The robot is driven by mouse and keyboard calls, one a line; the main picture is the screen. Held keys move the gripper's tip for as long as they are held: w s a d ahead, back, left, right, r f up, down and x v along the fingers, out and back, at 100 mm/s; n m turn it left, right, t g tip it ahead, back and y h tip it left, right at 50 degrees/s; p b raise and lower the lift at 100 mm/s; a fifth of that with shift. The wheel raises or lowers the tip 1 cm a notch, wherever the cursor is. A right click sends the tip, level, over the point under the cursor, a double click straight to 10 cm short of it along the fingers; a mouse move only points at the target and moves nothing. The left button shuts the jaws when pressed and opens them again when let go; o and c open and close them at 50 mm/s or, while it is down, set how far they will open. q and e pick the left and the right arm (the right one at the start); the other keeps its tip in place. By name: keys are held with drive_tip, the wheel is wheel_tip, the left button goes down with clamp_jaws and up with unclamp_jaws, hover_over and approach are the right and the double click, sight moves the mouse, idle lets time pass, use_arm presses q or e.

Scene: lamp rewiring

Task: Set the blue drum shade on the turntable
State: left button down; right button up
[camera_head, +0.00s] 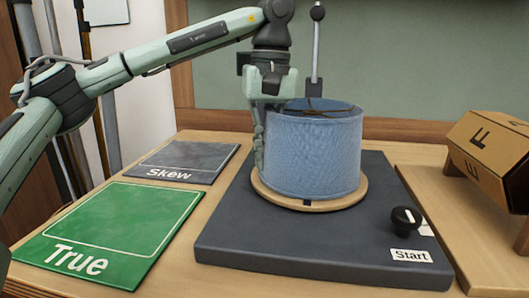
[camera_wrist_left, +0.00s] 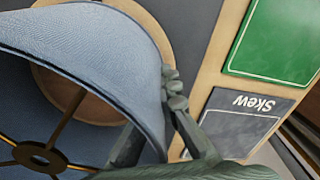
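The blue drum shade (camera_head: 315,152) stands upright over the round wooden turntable (camera_head: 290,202) on the dark base. Its lower rim appears to meet the disc; a small gap cannot be ruled out. My left gripper (camera_head: 262,135) points down at the shade's left side. In the left wrist view, its fingers (camera_wrist_left: 155,125) straddle the wall of the shade (camera_wrist_left: 100,45), one outside and one inside, and appear closed on it. The brass spider ring (camera_wrist_left: 38,155) shows inside the shade, and part of the turntable (camera_wrist_left: 75,98) shows through it. My right gripper is not in view.
The dark base (camera_head: 300,250) carries a black knob (camera_head: 405,218) and a Start label. A green True mat (camera_head: 110,228) and a grey Skew mat (camera_head: 190,160) lie empty at left. A cardboard block marked F (camera_head: 485,150) stands at right. An upright rod (camera_head: 316,50) rises behind the shade.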

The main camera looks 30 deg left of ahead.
sight(265, 125)
use_arm(q)
drive_tip(key=shift+f, duration=0.15)
drive_tip(key=c, duration=1.2)
unclamp_jaws()
drive_tip(key=shift+o, duration=0.2)
drive_tip(key=shift+r+p, duration=1.15)
drive_tip(key=shift+r, duration=0.2)
drive_tip(key=shift+r+p, duration=0.4)
drive_tip(key=shift+r, duration=2.25)
